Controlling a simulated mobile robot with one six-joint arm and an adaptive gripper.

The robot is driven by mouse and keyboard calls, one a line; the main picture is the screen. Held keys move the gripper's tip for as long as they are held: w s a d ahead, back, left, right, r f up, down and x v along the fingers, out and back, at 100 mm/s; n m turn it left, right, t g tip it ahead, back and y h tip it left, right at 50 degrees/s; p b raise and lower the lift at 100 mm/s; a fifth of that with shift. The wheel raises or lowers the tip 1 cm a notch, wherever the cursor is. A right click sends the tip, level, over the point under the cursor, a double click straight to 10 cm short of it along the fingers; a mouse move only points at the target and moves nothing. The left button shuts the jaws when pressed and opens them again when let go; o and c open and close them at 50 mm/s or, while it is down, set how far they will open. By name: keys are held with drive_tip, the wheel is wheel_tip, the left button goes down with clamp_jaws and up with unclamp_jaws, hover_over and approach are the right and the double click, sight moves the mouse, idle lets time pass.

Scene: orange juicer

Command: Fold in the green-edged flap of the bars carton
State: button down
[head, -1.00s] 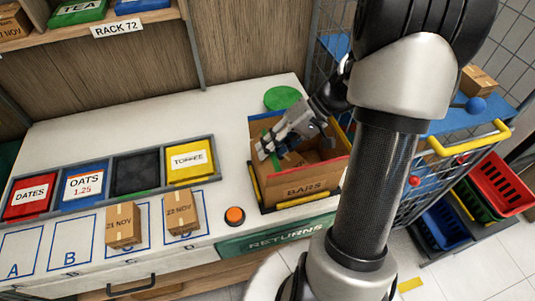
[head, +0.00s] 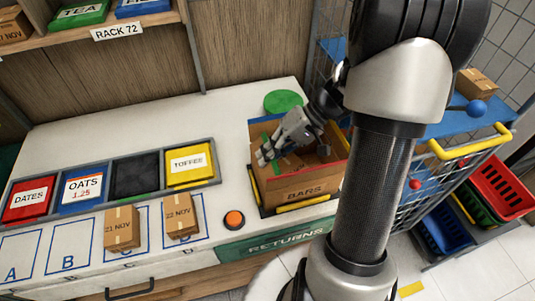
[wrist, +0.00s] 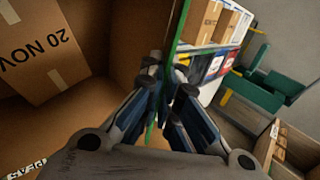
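The bars carton (head: 305,188) stands open on the counter's right part, in a dark frame with yellow edges. My gripper (head: 267,154) is over the carton's left side in the head view. In the wrist view, the green-edged flap (wrist: 183,22) stands up and its green edge runs between my two fingers. My gripper (wrist: 166,72) has its fingertips drawn close together, one on each side of the flap, and looks shut on it. Fine contact at the pads is hard to see. A box marked 20 NOV (wrist: 35,45) lies inside the carton, left of the flap.
An orange button (head: 234,219) is left of the carton. Two small dated boxes (head: 121,228) and a row of labelled bins (head: 188,164) stand further left. A green disc (head: 283,101) lies behind. A wire cart (head: 440,170) is at the right.

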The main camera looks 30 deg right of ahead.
drive_tip(key=shift+d+f+y+b, duration=0.1)
drive_tip(key=shift+f+y+b, duration=0.25)
drive_tip(key=shift+y+b, duration=0.2)
drive_tip(key=shift+d, duration=0.1)
drive_tip(key=shift+r+t+y, duration=0.15)
drive_tip(key=shift+t+y, duration=0.1)
drive_tip(key=shift+t, duration=0.05)
drive_tip(key=c, duration=1.9)
unclamp_jaws()
drive_tip(key=v, duration=0.7)
drive_tip(key=shift+d+r, duration=0.15)
